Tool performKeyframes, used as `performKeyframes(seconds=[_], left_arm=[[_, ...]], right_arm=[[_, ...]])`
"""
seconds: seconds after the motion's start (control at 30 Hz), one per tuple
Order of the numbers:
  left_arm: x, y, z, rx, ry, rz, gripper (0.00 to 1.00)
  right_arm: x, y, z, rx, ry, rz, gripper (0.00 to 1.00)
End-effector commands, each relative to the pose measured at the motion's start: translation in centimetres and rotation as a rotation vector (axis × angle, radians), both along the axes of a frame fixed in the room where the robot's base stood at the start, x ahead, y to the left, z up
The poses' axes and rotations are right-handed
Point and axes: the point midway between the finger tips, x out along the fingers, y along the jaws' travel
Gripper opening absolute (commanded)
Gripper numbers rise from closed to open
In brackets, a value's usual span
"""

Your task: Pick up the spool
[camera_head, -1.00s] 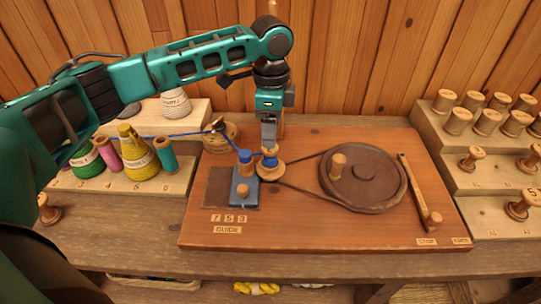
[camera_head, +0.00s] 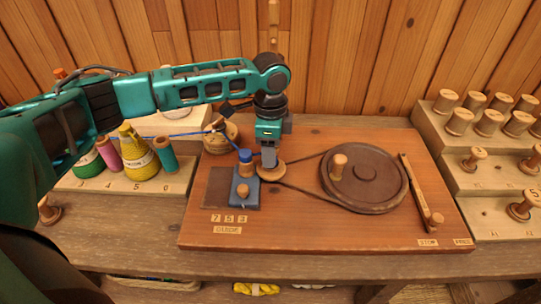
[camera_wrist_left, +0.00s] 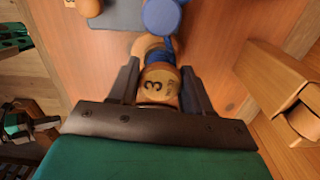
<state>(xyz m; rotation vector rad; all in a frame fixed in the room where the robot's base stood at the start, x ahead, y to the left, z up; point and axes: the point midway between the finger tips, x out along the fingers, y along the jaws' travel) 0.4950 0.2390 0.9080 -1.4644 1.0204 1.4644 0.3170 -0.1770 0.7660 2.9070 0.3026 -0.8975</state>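The spool (camera_wrist_left: 159,85), with blue thread and a wooden end marked "3", stands on the winder in the left wrist view. My left gripper (camera_wrist_left: 161,66) points down around it, one finger on each side. The fingers look open, with a narrow gap at the blue thread; contact is hard to judge. In the head view my left gripper (camera_head: 268,158) is low over the round wooden base (camera_head: 272,172) of the winder and hides most of the spool. My right gripper is not in view.
Close left is a blue guide block (camera_head: 245,190) with a blue-topped peg (camera_head: 246,162); blue thread runs to it. A belt leads to the large wheel (camera_head: 365,178) at right. Thread cones (camera_head: 140,155) stand left, several wooden spools (camera_head: 460,121) on the right-hand steps.

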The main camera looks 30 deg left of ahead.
Motion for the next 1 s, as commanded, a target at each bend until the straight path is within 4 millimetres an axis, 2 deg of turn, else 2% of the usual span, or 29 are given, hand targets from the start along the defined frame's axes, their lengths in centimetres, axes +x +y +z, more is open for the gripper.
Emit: performKeyframes(seconds=[0.03, 0.3, 0.63, 0.77, 1.0], left_arm=[[0.0, 0.0, 0.0, 0.000, 0.000, 0.000, 0.44], [0.0, 0.0, 0.0, 0.000, 0.000, 0.000, 0.18], [0.0, 0.0, 0.6, -0.001, -0.001, 0.000, 0.16], [0.1, 0.0, 2.6, -0.001, -0.004, 0.000, 0.16], [0.1, 0.0, 9.2, -0.001, -0.005, -0.001, 0.16]], right_arm=[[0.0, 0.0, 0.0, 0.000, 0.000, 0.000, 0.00], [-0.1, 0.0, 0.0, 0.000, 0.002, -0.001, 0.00], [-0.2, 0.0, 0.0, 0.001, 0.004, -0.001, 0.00], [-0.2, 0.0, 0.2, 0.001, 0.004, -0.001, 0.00], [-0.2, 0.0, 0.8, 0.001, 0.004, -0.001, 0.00]])
